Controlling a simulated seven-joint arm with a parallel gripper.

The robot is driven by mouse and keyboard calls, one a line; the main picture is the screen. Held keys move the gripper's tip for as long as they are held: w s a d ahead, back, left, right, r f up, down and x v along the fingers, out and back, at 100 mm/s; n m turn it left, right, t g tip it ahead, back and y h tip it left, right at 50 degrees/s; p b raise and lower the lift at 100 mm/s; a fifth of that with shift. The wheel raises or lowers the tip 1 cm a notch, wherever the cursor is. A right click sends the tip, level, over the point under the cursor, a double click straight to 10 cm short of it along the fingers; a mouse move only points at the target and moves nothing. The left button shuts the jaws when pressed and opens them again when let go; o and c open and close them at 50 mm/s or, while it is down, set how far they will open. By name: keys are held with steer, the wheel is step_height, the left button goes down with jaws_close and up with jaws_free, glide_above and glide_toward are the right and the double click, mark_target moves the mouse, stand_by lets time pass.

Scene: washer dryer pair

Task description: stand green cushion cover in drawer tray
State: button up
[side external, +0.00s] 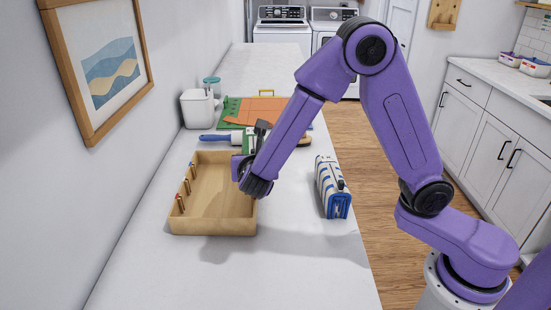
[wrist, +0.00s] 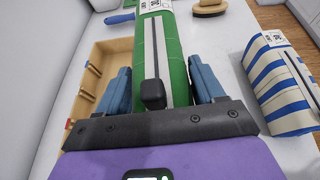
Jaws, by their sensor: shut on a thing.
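The green cushion cover (wrist: 178,70) is folded, with a pale stripe and a white label, and fills the space between my fingers in the wrist view. My gripper (wrist: 160,85) is shut on it. In the side view my gripper (side external: 243,168) is over the right side of the drawer tray, and only a bit of the cover (side external: 248,140) shows behind it. The wooden drawer tray (side external: 213,226) is open-topped and looks empty, with several small pegs along its left wall. It also shows left of the cover in the wrist view (wrist: 112,47). The cover's lower end is hidden.
A blue-and-white striped folded cover (side external: 330,187) stands right of the tray. Behind the tray lie a blue-handled tool (side external: 214,137), a brush (side external: 304,140) and a green mat (side external: 232,108) with an orange sheet. A white container (side external: 198,108) is by the wall. The front counter is clear.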

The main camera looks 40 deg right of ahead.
steer(key=w+a, duration=0.3)
steer(key=w, duration=0.1)
glide_above(238, 206)
steer(key=shift+f, duration=3.55)
steer(key=shift+f, duration=0.1)
steer(key=o, duration=1.4)
steer(key=shift+c, duration=0.2)
step_height(238, 206, up, 7)
